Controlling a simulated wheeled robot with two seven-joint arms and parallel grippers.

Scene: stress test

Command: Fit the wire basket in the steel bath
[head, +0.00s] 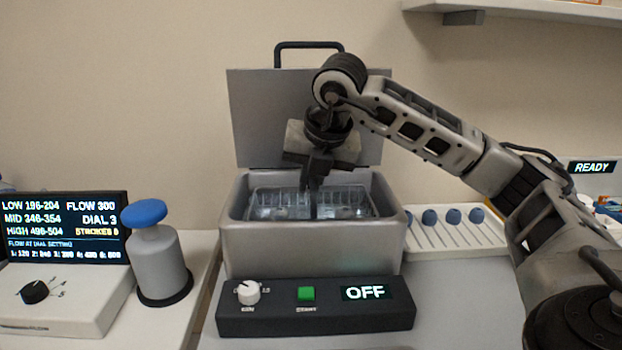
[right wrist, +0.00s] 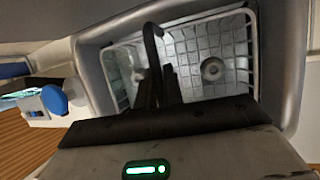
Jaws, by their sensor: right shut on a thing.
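The steel bath (head: 310,252) stands open in the head view, its grey lid (head: 262,125) raised behind it. The wire basket (head: 270,204) is inside the bath opening, its rim near the level of the bath's rim. In the right wrist view the white basket (right wrist: 250,60) lies within the bath walls (right wrist: 292,70). Small round pieces show in it. My right gripper (head: 313,186) is over the middle of the basket, pointing down and shut on the basket's dark handle (right wrist: 152,35). The basket's underside is hidden, so I cannot tell whether it rests on the bottom. My left gripper is not in view.
A control box (head: 316,308) in front of the bath reads OFF. A grey pump bottle with a blue top (head: 160,262) and a flow display (head: 65,228) stand at left. A white rack (head: 455,240) with blue-topped pieces is at right. A shelf (head: 530,10) hangs above right.

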